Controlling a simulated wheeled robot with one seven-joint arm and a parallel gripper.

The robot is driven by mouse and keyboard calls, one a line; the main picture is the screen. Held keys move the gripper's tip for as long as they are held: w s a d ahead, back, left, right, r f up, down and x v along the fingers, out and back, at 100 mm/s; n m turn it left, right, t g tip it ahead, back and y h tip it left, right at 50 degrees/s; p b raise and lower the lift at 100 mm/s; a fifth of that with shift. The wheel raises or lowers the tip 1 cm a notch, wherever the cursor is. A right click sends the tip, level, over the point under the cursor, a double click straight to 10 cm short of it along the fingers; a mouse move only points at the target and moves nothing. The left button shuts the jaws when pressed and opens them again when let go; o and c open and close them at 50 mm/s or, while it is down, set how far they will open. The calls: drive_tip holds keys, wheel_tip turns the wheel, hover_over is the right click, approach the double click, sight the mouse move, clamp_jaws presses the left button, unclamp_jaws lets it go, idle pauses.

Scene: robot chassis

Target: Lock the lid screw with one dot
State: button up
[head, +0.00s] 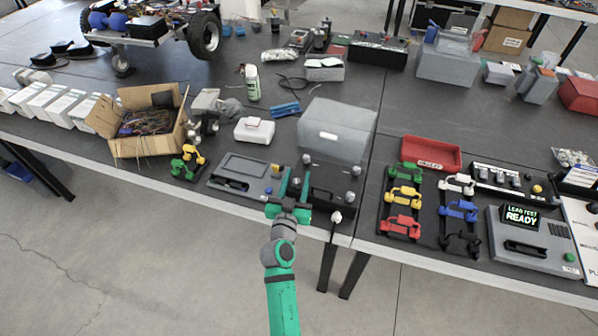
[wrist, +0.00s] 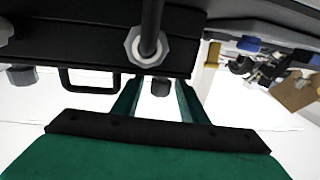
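A black box (head: 330,182) with a raised grey translucent lid (head: 338,132) stands at the table's front edge. Grey screw knobs sit at its corners, including a back-left knob (head: 306,159) and a right knob (head: 355,170). No dot marks are legible. My gripper (head: 294,187) is at the box's left front, its green fingers spread. In the wrist view, my gripper (wrist: 158,100) has a small grey knob (wrist: 160,87) showing between its fingers; contact cannot be told. A larger hex-shaped knob with a dark rod (wrist: 147,47) and a left knob (wrist: 22,75) also show there.
A grey device with a screen (head: 245,167) lies left of the box. Right of it are a rack of coloured handles (head: 403,197), a red tray (head: 431,153) and a "LEAK TEST READY" tester (head: 530,245). A white case (head: 254,131) stands behind. Open floor lies in front.

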sight(303, 179)
drive_tip(key=shift+x, duration=1.6)
clamp_jaws()
drive_tip(key=shift+f, duration=0.1)
drive_tip(key=shift+d+m+g+h, duration=0.1)
drive_tip(key=shift+m+g+h, duration=0.2)
drive_tip(key=shift+m+h, duration=0.45)
drive_tip(key=shift+s+d+m+g+h, duration=0.1)
drive_tip(key=shift+d+m+g+h, duration=0.1)
drive_tip(key=shift+m+g+h, duration=0.45)
drive_tip(key=shift+s+d+m+g+h, duration=0.15)
drive_tip(key=shift+m+h, duration=0.25)
drive_tip(key=shift+h, duration=0.65)
drive_tip(key=shift+s+d+m+g+h, duration=0.1)
drive_tip(key=shift+d+m+g+h, duration=0.3)
drive_tip(key=shift+h, duration=0.45)
drive_tip(key=shift+a, duration=0.15)
unclamp_jaws()
